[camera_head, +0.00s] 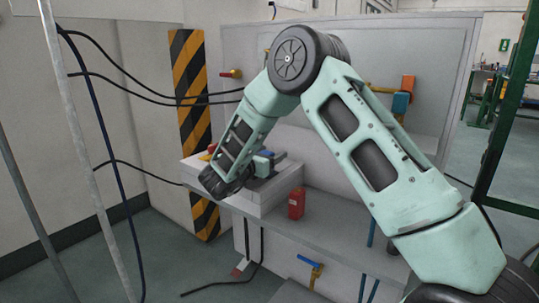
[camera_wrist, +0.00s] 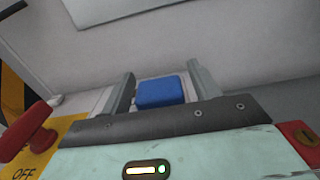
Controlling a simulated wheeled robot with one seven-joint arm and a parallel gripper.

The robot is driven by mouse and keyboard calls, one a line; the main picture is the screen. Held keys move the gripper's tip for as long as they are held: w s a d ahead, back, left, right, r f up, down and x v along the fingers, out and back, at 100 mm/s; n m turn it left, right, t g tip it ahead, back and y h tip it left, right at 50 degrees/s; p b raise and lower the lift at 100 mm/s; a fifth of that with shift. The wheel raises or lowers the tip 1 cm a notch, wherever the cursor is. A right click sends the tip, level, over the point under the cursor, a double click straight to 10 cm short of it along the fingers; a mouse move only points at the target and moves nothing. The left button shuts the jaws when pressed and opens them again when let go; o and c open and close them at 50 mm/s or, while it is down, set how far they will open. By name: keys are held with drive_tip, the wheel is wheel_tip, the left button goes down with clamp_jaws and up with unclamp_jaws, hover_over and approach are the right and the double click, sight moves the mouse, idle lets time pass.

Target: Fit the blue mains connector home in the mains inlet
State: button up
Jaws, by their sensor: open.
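The blue mains connector (camera_wrist: 160,92) shows in the wrist view as a blue block between my two fingers. A small bit of blue (camera_head: 265,154) also shows beside the fingers in the head view. My gripper (camera_wrist: 160,74) is open, with one finger on each side of the connector. I see a gap at the right finger; at the left finger I cannot tell whether they touch. In the head view my gripper (camera_head: 272,165) is low over the pale box on the bench. I cannot make out the mains inlet, nor how far the connector sits in it.
A red knob (camera_wrist: 36,132) on a yellow plate marked OFF is close at the left in the wrist view. A striped post (camera_head: 190,95) and hanging black cables are at the left. A panel rises behind.

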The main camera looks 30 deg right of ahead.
drive_tip(key=p+v, duration=0.1)
drive_tip(key=v, duration=1.1)
drive_tip(key=shift+r, duration=0.1)
